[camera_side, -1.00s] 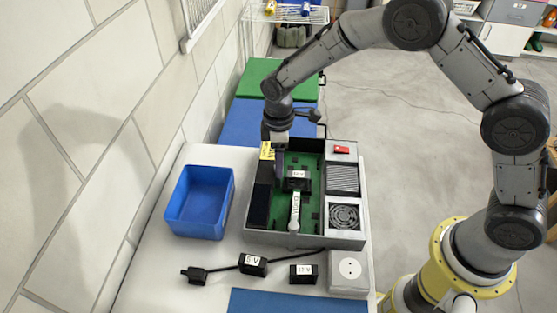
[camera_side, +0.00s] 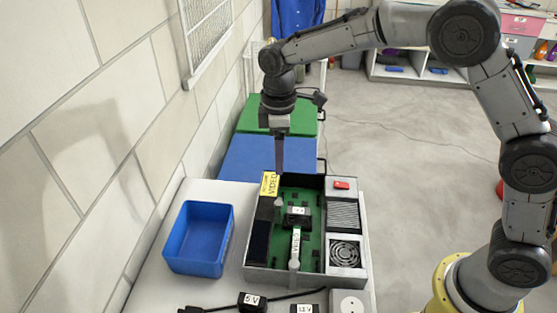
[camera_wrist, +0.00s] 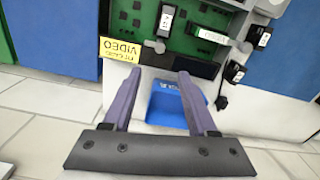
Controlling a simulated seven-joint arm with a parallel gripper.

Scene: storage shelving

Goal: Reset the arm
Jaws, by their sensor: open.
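My gripper (camera_side: 279,152) hangs from the arm, pointing down, above the far left part of the open grey case (camera_side: 305,279). In the wrist view my gripper (camera_wrist: 153,84) shows two purple fingers spread apart with nothing between them. The case holds a green circuit board (camera_side: 309,258), a small black block with a white label (camera_side: 298,215) and a white labelled stick (camera_side: 296,249). A yellow VIDEO label (camera_side: 269,184) is at the case's far left corner; it also shows in the wrist view (camera_wrist: 120,49).
A blue bin (camera_side: 198,240) stands left of the case. A 5 V block (camera_side: 252,302) and a 12 V block (camera_side: 305,308) lie in front. Green (camera_side: 278,116) and blue (camera_side: 268,157) surfaces lie behind. The wall is at left.

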